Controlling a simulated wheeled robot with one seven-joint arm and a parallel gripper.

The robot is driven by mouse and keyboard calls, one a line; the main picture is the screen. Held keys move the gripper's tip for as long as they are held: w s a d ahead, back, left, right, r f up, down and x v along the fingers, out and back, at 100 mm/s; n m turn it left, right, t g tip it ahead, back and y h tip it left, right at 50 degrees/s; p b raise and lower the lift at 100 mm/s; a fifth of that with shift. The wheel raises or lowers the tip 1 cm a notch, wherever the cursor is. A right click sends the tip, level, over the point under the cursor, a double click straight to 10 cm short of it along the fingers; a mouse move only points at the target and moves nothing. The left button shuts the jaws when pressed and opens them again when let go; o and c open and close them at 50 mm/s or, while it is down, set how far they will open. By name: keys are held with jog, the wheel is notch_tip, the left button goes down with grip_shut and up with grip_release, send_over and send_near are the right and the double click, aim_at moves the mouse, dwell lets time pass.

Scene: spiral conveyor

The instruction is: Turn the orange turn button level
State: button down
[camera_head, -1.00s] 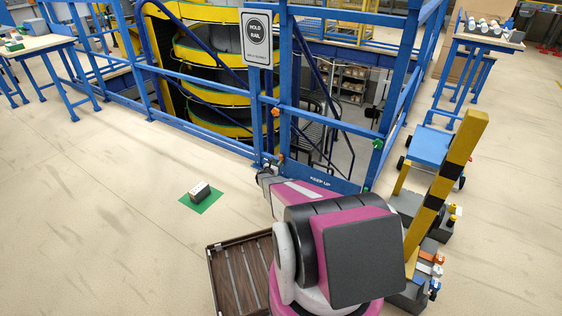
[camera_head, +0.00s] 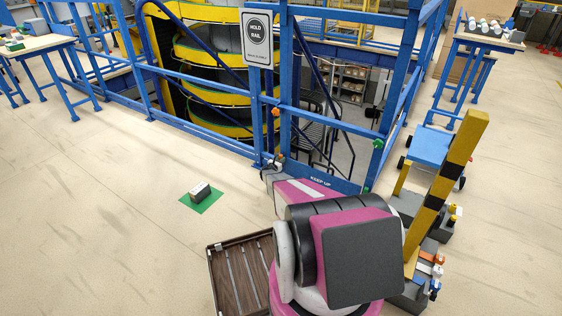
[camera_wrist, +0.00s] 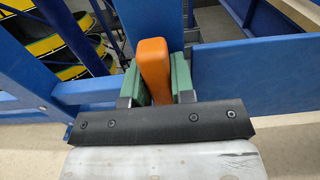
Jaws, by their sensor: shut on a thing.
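The orange turn button (camera_wrist: 154,70) is in the middle of the wrist view, in front of the blue rails. Its long side runs up the picture, nearly upright, across the line of the blue board behind it. My gripper (camera_wrist: 161,83) is shut on it, with a green-padded finger on each side. In the head view my gripper (camera_head: 272,165) is at the blue post beside the low "KEEP UP" board (camera_head: 320,182). A small orange spot there (camera_head: 281,156) seems to be the button, mostly hidden. Its mounting is hidden too.
Another orange knob (camera_head: 276,112) is higher on the post, and a green knob (camera_head: 377,144) is on the right post. A yellow-black post (camera_head: 446,180) stands right of my arm. A brown slatted tray (camera_head: 222,290) lies left of it. Floor at left is mostly clear.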

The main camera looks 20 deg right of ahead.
jog(key=n, duration=0.4)
jog(key=shift+w+a+n, duration=0.15)
jog(key=shift+n, duration=0.25)
jog(key=n, duration=0.4)
jog(key=shift+w+a+f+n, duration=0.1)
jog(key=shift+f+n, duration=0.05)
jog(key=shift+n, duration=0.15)
jog(key=n, duration=0.4)
jog(key=shift+f, duration=0.15)
jog(key=shift+w+a+f+n, duration=0.1)
jog(key=shift+f+n, duration=0.05)
jog(key=shift+n, duration=1.95)
jog(key=c, duration=1.2)
grip_release()
jog(key=shift+c, duration=0.2)
jog(key=shift+a, duration=0.1)
